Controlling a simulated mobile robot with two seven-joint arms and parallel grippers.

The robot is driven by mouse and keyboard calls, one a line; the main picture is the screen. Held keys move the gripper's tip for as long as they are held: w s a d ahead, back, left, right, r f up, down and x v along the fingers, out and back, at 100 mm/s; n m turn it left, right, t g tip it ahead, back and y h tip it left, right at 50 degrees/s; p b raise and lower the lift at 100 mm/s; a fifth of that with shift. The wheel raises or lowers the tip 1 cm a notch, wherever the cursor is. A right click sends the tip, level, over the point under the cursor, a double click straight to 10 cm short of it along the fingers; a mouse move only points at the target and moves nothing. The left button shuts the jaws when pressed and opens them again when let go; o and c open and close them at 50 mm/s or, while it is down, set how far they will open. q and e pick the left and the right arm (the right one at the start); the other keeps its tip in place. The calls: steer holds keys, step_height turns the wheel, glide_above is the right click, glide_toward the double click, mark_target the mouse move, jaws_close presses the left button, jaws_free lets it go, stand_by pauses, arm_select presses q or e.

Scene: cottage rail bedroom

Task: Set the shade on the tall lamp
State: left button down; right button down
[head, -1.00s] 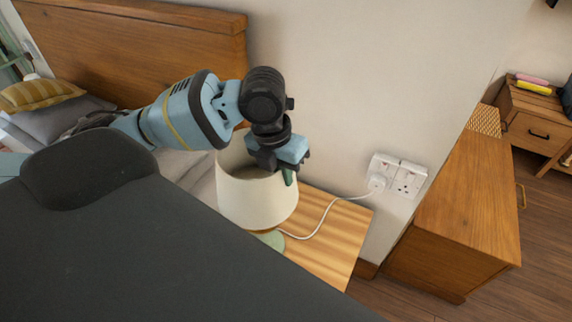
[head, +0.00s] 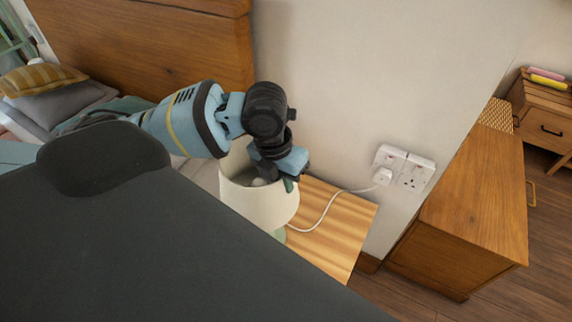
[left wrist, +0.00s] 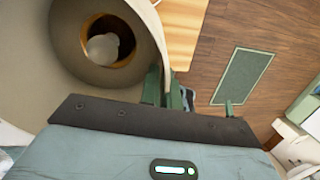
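The cream shade (head: 255,204) is around the upper part of the tall lamp on the bedside table, its wide opening facing up. The lamp's white bulb (head: 259,182) shows inside it. A bit of the lamp's pale green base (head: 280,235) shows below the shade; the stem is hidden. My left gripper (head: 289,184) is at the shade's right rim, its green fingers closed on the wall. In the left wrist view the shade (left wrist: 70,25) surrounds the bulb (left wrist: 103,47), which looks roughly central in the lower opening. Whether the shade rests on its seat is hidden. My right gripper is out of view.
The wooden bedside table (head: 335,225) has bare room right of the lamp. A white cord runs to the wall socket (head: 402,168). A wooden cabinet (head: 475,195) stands at right. The bed's headboard (head: 150,45) is behind my arm at left.

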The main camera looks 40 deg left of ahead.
arm_select(q)
steer(key=shift+f, duration=0.35)
stand_by(0.7)
stand_by(0.6)
steer(key=shift+f, duration=0.3)
stand_by(0.4)
steer(key=shift+f, duration=0.55)
steer(key=shift+f, duration=0.2)
stand_by(0.8)
steer(key=c, duration=1.6)
jaws_free()
steer(key=shift+o, duration=0.2)
